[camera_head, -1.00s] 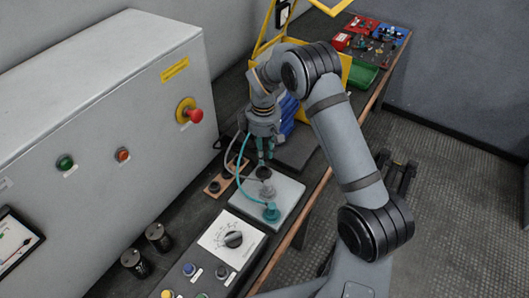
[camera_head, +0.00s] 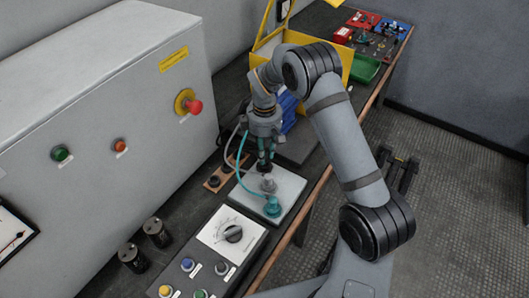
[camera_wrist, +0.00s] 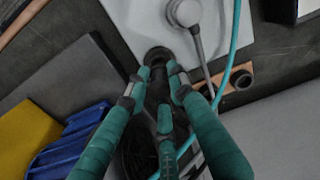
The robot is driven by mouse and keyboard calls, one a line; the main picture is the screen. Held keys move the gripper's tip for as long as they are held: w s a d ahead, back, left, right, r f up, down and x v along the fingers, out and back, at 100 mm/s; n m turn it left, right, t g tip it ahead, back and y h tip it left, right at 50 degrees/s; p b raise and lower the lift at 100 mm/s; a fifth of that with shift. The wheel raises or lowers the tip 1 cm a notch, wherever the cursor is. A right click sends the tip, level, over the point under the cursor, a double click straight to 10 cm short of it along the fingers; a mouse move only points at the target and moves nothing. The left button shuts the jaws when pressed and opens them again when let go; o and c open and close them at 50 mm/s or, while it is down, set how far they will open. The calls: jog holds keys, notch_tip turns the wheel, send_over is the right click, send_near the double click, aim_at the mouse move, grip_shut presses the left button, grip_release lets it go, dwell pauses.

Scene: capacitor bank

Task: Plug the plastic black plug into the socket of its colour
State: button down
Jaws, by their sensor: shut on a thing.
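My gripper (camera_head: 264,172) points down over the far part of a light grey socket plate (camera_head: 290,187), its teal-padded fingers closed around the black plug. In the wrist view, the fingertips (camera_wrist: 158,72) close on the black plug (camera_wrist: 157,54), whose dark round end shows over the plate (camera_wrist: 135,18). The black socket is hidden beneath it, and I cannot tell whether the plug is seated. A grey plug (camera_head: 268,185) and a teal plug (camera_head: 272,207) stand on the same plate, each with a cable.
A wooden strip (camera_head: 222,179) with dark round fittings lies left of the plate. A control box with a dial (camera_head: 232,235) is in front. A grey cabinet (camera_head: 100,110) stands left. The teal cable (camera_wrist: 236,35) loops close to my gripper. Blue and yellow bins are behind.

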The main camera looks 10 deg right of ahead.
jog(key=shift+f+b, duration=1.05)
jog(key=shift+f, duration=0.25)
jog(key=c, duration=1.4)
grip_release()
jog(key=shift+r, duration=0.15)
notch_tip(320, 180, up, 12)
jog(key=shift+f, duration=0.1)
notch_tip(320, 180, down, 12)
jog(key=shift+r, duration=0.2)
